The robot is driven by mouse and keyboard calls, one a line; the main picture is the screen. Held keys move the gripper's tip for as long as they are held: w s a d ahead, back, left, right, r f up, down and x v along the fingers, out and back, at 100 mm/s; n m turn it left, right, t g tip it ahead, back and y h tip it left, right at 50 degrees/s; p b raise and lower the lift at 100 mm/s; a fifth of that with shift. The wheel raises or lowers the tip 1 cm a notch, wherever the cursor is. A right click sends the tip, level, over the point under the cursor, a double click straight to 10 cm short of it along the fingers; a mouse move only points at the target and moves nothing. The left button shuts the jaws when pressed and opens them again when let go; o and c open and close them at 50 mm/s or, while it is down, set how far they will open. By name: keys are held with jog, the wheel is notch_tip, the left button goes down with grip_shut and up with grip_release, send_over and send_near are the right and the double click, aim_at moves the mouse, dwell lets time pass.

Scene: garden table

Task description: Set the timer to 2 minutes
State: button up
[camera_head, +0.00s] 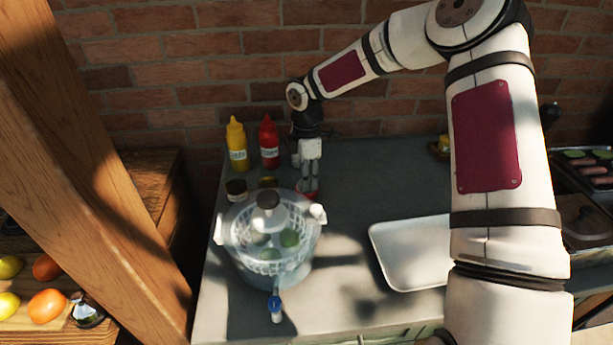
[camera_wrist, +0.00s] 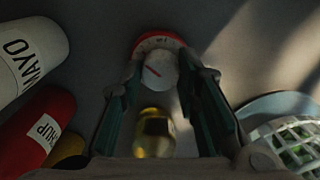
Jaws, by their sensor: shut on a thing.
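The timer (camera_head: 314,195) is a small red-rimmed object on the grey counter, mostly covered by my gripper in the head view. In the wrist view the timer (camera_wrist: 150,40) shows a red rim with markings and a pale round knob (camera_wrist: 160,72) with a red line. My gripper (camera_head: 309,187) points straight down over it. In the wrist view my gripper (camera_wrist: 165,85) has one finger on each side of the knob, shut on it. The numbers on the dial are too small and dark to read.
A yellow bottle (camera_head: 237,145), a red ketchup bottle (camera_head: 269,142) and a mayo bottle (camera_wrist: 30,52) stand nearby. A gold-lidded jar (camera_wrist: 154,133) is close to the fingers. A clear salad spinner (camera_head: 270,240) stands in front. A white tray (camera_head: 410,255) lies right.

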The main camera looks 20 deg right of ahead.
jog(key=o, duration=1.2)
notch_tip(320, 180, up, 12)
